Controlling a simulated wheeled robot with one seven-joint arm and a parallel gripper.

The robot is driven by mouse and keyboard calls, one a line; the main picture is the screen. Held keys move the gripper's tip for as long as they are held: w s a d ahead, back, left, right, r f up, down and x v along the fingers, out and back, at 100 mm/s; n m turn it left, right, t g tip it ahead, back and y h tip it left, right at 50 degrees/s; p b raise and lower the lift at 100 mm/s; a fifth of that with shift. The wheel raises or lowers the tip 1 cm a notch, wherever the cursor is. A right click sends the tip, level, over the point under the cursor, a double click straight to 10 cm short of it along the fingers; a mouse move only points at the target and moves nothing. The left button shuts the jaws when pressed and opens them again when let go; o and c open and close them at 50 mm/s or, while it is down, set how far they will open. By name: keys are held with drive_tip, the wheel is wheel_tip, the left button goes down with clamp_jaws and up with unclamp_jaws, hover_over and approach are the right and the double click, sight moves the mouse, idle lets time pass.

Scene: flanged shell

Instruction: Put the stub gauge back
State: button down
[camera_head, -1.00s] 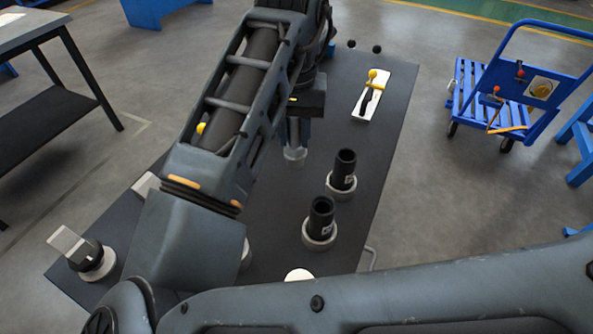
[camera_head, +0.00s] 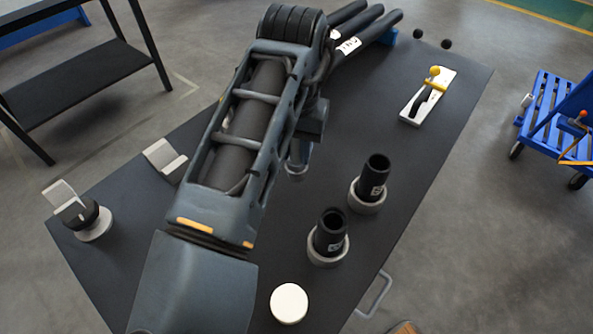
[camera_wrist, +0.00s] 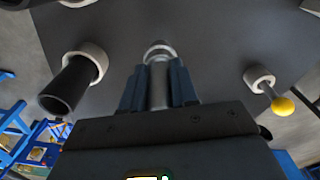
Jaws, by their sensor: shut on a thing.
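My gripper (camera_wrist: 158,88) is shut on a grey metal cylinder, the stub gauge (camera_wrist: 158,76), which stands between the two jaws in the wrist view. Its far end shows a pale round rim close to the dark table top; I cannot tell whether it touches the table or sits in a ring. In the head view the gauge (camera_head: 298,168) shows only as a small grey piece below my wrist, and my arm hides most of the gripper.
On the dark table (camera_head: 430,150) stand two black cylinders (camera_head: 375,175) (camera_head: 329,233) in grey rings, right of my gripper. A white block with a yellow-knobbed lever (camera_head: 430,95), a white disc (camera_head: 289,303) and grey bracket pieces (camera_head: 75,212) (camera_head: 165,158) also lie there.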

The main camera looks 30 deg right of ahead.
sight(295, 160)
drive_tip(key=shift+f+b, duration=1.6)
drive_tip(key=shift+f, duration=0.45)
drive_tip(key=shift+f, duration=0.15)
drive_tip(key=c, duration=0.9)
unclamp_jaws()
drive_tip(key=shift+o, duration=0.2)
wheel_tip(295, 160, up, 10)
drive_tip(key=p, duration=0.8)
drive_tip(key=shift+s+a+p, duration=0.15)
drive_tip(key=shift+p, duration=0.2)
drive_tip(key=shift+r, duration=1.15)
